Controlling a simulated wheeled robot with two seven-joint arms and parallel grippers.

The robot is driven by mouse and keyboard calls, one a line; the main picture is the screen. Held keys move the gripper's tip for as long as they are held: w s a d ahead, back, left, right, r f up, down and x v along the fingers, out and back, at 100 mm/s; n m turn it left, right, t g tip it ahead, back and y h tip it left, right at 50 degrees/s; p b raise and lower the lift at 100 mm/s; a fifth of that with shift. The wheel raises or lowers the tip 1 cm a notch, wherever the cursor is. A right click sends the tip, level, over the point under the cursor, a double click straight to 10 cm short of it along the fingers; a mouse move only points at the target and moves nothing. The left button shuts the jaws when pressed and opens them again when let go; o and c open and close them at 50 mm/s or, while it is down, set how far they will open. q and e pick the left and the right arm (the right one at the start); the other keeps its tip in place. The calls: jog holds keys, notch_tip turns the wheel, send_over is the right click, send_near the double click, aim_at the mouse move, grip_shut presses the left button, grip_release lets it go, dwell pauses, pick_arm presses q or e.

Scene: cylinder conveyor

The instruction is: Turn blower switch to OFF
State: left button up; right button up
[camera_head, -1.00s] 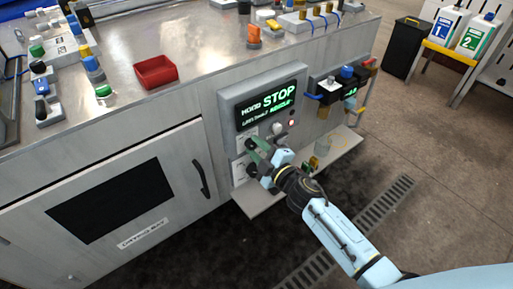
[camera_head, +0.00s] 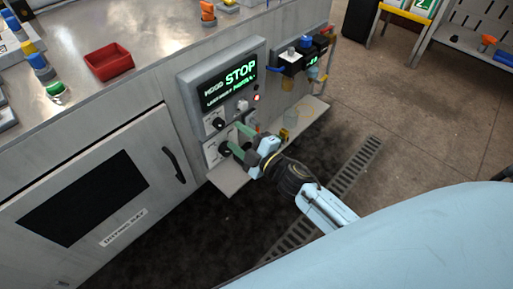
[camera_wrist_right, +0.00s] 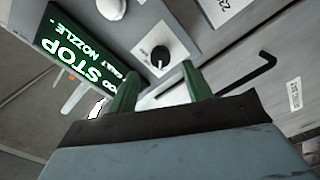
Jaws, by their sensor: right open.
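A grey control panel (camera_head: 187,97) on the front of the metal cabinet has a black screen (camera_head: 230,84) with green text reading STOP. Below the screen is a black rotary knob (camera_head: 218,124), and a second dark knob (camera_head: 224,149) sits lower, partly covered by my gripper. Their labels are too small to read, so I cannot tell which is the blower switch. My right gripper (camera_head: 240,138) is open with green fingers at the lower knob. In the right wrist view a black knob with a white mark (camera_wrist_right: 160,57) shows just beyond the open fingers (camera_wrist_right: 160,88). My left gripper is not in view.
A small red light (camera_head: 256,98) and a pale knob (camera_head: 242,105) sit under the screen. A low shelf (camera_head: 229,180) juts out below the panel. A cabinet door with a black handle (camera_head: 174,165) is to the left. A red tray (camera_head: 109,62) stands on top.

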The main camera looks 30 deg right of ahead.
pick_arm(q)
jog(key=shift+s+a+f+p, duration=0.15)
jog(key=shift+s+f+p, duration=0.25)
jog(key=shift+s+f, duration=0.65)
pick_arm(e)
jog(key=v, duration=0.7)
jog(key=shift+s, duration=0.25)
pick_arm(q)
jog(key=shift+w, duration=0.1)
pick_arm(e)
jog(key=shift+d, duration=0.1)
